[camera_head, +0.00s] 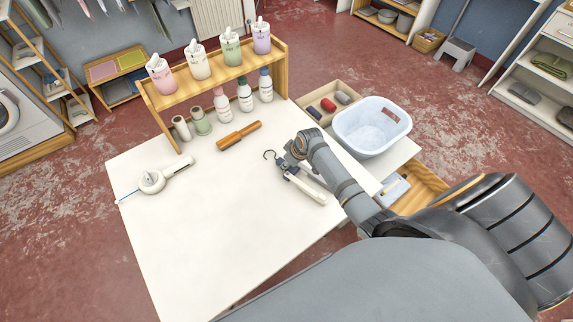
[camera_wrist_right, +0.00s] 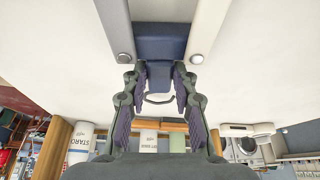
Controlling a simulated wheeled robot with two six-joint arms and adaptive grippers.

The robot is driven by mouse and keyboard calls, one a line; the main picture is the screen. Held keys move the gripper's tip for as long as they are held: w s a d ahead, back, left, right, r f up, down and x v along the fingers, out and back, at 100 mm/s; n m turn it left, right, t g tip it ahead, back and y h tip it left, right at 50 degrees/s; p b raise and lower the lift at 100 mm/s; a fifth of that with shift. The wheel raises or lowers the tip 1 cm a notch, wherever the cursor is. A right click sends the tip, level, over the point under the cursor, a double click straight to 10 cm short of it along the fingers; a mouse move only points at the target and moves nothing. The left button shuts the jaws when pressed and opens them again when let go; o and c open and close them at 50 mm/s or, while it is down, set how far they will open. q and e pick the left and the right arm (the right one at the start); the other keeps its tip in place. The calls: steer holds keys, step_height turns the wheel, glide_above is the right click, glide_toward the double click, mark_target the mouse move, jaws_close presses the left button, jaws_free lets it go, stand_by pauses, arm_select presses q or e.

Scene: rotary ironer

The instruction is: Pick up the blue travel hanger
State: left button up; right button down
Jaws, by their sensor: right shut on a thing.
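I cannot tell whether the hanger touches the table. My left gripper is out of view.
A wooden shelf (camera_head: 215,72) with several bottles stands at the table's back. An orange-brown roller-like object (camera_head: 238,135) and a white device (camera_head: 153,181) lie on the table. The table's front left is clear.

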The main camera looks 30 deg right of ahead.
steer(key=shift+r, duration=0.65)
steer(key=s+d+r, duration=1)
steer(key=r, duration=0.1)
steer(key=shift+r+p, duration=0.35)
steer(key=shift+p, duration=0.05)
